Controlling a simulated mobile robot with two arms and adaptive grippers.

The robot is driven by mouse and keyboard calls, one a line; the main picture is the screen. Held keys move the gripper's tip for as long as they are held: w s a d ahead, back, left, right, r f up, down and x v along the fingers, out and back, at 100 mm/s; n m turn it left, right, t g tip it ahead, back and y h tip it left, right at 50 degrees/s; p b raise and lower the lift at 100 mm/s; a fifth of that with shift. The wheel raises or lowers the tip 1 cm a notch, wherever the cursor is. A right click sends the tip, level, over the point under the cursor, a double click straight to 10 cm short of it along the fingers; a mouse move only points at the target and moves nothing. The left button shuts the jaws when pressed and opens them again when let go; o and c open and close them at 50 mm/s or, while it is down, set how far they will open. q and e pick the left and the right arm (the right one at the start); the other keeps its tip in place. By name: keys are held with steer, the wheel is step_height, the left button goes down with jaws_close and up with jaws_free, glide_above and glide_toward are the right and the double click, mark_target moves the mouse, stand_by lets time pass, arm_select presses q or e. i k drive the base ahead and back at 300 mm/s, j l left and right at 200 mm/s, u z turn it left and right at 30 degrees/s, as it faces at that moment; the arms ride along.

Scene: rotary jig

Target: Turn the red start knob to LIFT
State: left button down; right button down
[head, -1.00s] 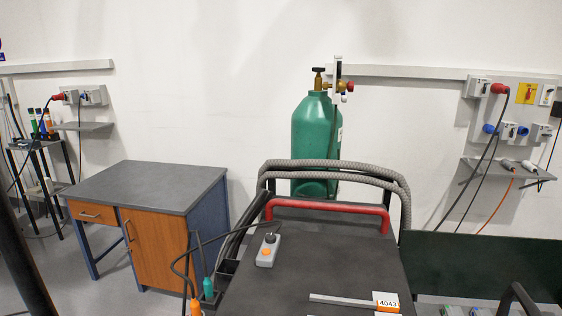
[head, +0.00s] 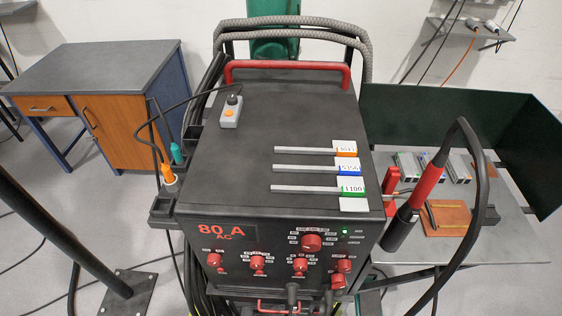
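A black welding machine (head: 215,165) stands in the middle of the head view, with its front panel facing me. The panel carries several red knobs: a larger one (head: 312,242) at the upper right, three in a row at left (head: 214,260), centre (head: 257,262) and right (head: 299,265), and two at the far right (head: 344,265) and (head: 338,281). The lettering around them is too small to read, so I cannot tell which is the start knob or where it points. Neither gripper is in view.
A torch with a red handle (head: 427,187) and black cable stands right of the panel, by a metal table (head: 500,238). A dark green screen (head: 420,115) stands behind it. A grey-topped desk (head: 100,72) is at left. A dark post (head: 60,235) crosses the lower left.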

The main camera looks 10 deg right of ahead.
mark_target(343, 266)
steer(key=l+z, duration=0.15)
steer(key=z, duration=0.7)
